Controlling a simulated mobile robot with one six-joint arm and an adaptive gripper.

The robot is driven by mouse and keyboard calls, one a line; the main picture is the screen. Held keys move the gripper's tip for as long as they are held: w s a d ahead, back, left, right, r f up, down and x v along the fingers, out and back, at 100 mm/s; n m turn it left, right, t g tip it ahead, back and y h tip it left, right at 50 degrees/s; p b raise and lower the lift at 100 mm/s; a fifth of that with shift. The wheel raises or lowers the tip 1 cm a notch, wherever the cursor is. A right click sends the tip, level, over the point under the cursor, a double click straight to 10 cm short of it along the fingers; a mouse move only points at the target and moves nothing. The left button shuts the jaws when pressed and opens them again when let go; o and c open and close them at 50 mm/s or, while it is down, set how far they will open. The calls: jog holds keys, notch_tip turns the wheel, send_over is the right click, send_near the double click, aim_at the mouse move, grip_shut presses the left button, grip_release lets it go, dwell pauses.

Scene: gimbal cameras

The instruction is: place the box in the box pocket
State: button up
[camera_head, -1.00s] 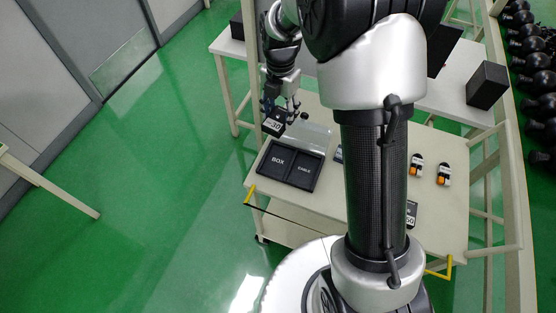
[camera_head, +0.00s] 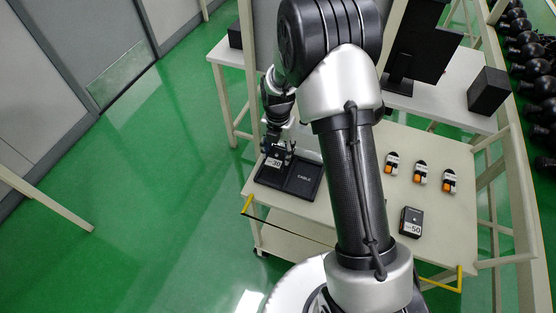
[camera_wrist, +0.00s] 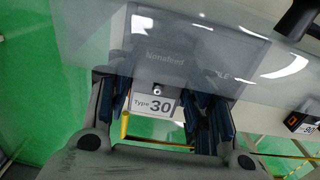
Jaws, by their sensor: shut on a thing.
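My gripper (camera_head: 279,151) is shut on a dark box (camera_head: 272,162) with a white "Type 30" label. The box is at the left pocket of the black tray (camera_head: 289,188) and covers its BOX lettering. I cannot tell whether it rests on the pocket floor or is just above it. The right pocket, marked CABLE (camera_head: 304,178), looks empty. In the wrist view the box (camera_wrist: 158,72) sits between the two fingers, its label facing the camera, with a clear panel across the upper part of the view.
A second dark box (camera_head: 411,222) labelled 50 lies on the table (camera_head: 365,150) at the right. Three orange-and-white parts (camera_head: 420,172) lie in a row behind it. A monitor (camera_head: 424,45) and a black block (camera_head: 487,90) stand on the rear bench.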

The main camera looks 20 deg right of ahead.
aim_at(278, 153)
jog(key=shift+f+b, duration=0.55)
jog(key=shift+f, duration=1.45)
jog(key=shift+f, duration=0.2)
jog(key=o, duration=1.3)
jog(key=shift+c, duration=0.2)
jog(key=shift+r, duration=0.1)
